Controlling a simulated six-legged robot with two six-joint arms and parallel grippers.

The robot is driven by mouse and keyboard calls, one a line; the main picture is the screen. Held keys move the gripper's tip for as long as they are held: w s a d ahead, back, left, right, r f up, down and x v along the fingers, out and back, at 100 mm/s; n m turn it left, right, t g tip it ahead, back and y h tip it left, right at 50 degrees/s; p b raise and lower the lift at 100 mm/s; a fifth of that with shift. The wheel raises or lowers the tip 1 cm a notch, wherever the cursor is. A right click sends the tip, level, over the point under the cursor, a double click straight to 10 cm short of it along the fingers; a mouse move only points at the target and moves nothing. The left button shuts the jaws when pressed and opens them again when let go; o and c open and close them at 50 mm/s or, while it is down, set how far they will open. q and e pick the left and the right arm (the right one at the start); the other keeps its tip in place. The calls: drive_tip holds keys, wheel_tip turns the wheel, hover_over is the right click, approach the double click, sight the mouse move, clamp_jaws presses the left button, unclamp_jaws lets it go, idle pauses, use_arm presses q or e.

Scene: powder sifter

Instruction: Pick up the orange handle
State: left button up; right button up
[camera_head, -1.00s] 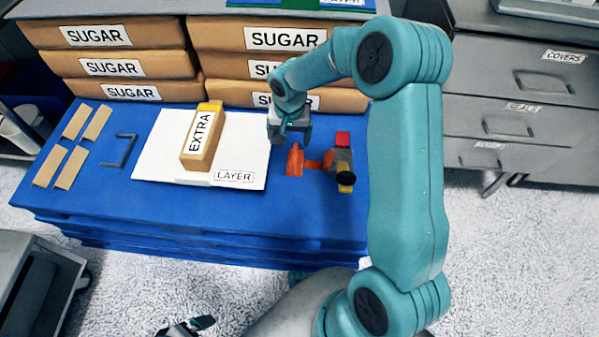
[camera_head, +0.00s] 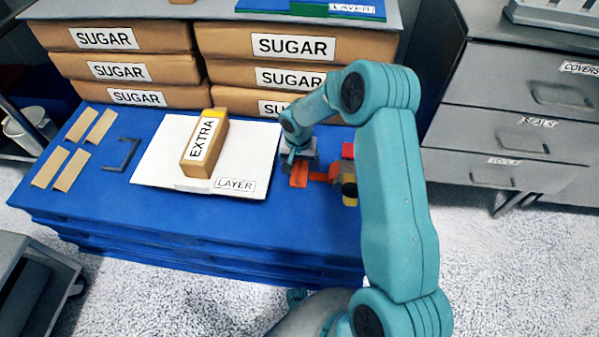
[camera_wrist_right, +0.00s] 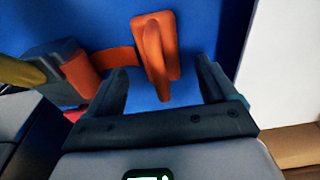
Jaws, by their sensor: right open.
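The orange handle (camera_head: 299,180) belongs to a small grey tool (camera_head: 347,175) on the blue pallet, right of the white layer sheet. An orange link joins handle and tool. My right gripper (camera_head: 297,166) is low over the handle and partly hides it. In the right wrist view the orange handle (camera_wrist_right: 155,50) stands ahead of the open jaws (camera_wrist_right: 162,80), its near end reaching between the two fingertips. My left gripper is not in view.
The blue pallet (camera_head: 200,228) bears a white sheet (camera_head: 235,160) with an "EXTRA" box (camera_head: 206,145), a dark bracket (camera_head: 120,155) and several tan strips (camera_head: 72,168). Sugar sacks (camera_head: 120,39) stack behind. A grey drawer cabinet (camera_head: 525,115) stands right.

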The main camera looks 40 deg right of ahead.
sight(299, 162)
drive_tip(key=f, duration=0.3)
drive_tip(key=shift+w+d+f, duration=0.1)
drive_tip(key=shift+w+d, duration=0.05)
drive_tip(key=shift+d, duration=0.05)
drive_tip(key=c, duration=1.2)
drive_tip(key=shift+c, duration=0.2)
